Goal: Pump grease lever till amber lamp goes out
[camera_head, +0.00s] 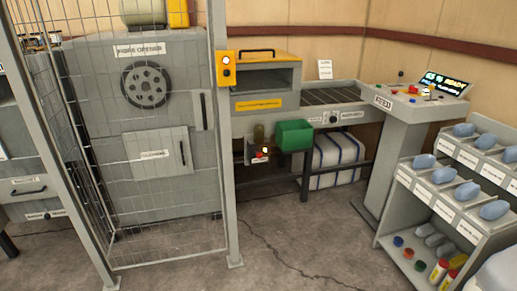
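A small grease unit (252,155) hangs under the machine table at the centre, with a dark olive cylinder (259,132) above it. A small red part (261,156), perhaps the lever's knob, sits on its front. Beside it a small lamp (265,150) shows a bright yellowish spot and looks lit. The lever's exact shape and angle are too small to tell. Neither of my grippers is in view.
A feed console (415,95) and a stepped rack (430,200) stand right. The concrete floor (300,235) in front is clear.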

